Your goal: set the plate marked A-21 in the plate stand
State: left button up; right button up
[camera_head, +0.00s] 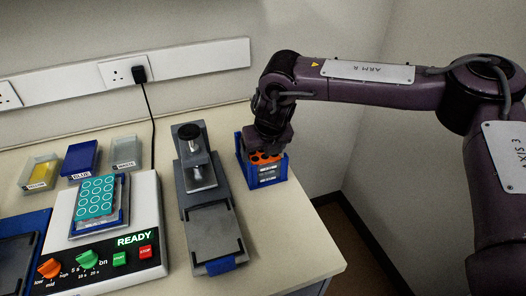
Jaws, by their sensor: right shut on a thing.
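My right gripper (268,146) comes down from the arm at the right and is shut on an orange-topped plate with dark round wells (264,158). The plate is at the top of a small blue open-fronted stand (284,172) at the bench's right end. A pale layer shows below the orange top, between the blue walls. I cannot read any A-21 mark, and cannot tell whether the plate rests in the stand or is held just above its floor. The fingertips are partly hidden. A plate with teal wells (96,196) sits on the white shaker (148,206). My left gripper is not in view.
A grey press-like device (214,240) with a black knob stands left of the stand. Several small bins, including a blue one (80,158), line the back left. The shaker display reads READY. The bench's right edge and the wall are close to the stand.

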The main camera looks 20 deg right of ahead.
jog(key=shift+f, duration=0.6)
jog(key=shift+f, duration=0.25)
jog(key=o, duration=1.1)
jog(key=shift+c, duration=0.2)
jog(key=shift+r, duration=0.15)
